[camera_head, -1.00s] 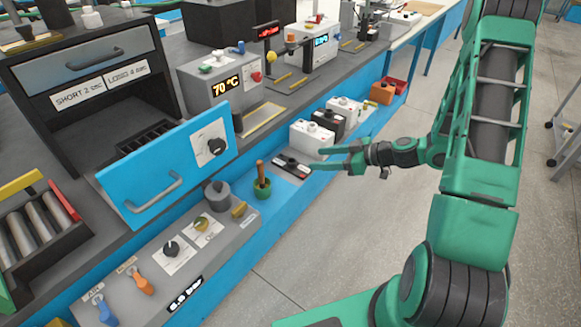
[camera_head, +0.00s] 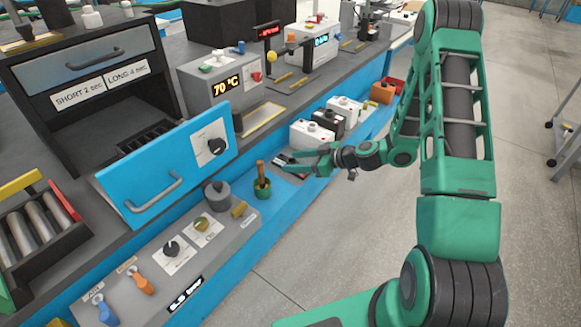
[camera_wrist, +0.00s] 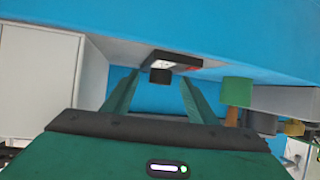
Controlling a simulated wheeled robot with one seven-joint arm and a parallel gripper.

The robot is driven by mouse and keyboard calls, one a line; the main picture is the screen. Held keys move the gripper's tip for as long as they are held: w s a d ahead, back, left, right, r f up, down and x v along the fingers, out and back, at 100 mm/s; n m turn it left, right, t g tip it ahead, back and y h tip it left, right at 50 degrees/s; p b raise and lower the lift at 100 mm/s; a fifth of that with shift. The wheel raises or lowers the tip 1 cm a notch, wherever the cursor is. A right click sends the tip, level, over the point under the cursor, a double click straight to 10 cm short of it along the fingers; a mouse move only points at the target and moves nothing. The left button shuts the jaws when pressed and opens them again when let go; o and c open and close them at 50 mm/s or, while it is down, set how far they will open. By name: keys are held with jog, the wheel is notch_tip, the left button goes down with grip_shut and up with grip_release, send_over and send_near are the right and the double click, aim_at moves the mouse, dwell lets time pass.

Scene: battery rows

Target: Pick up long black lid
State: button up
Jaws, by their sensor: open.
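The long black lid (camera_head: 280,158) lies on the blue lower shelf, to the left of the white and black boxes. In the head view my gripper (camera_head: 291,164) is over it and hides most of it. In the wrist view the lid (camera_wrist: 186,61) shows ahead with a dark round knob (camera_wrist: 160,76) and a pale label. My gripper (camera_wrist: 158,80) is open, with the knob seen between its two fingertips. The fingers look empty, and I cannot tell whether they touch the knob.
A white box (camera_head: 311,135) stands just behind. Open floor lies to the right.

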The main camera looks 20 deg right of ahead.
jog(key=shift+c, duration=0.6)
jog(key=c, duration=1)
jog(key=shift+c, duration=0.2)
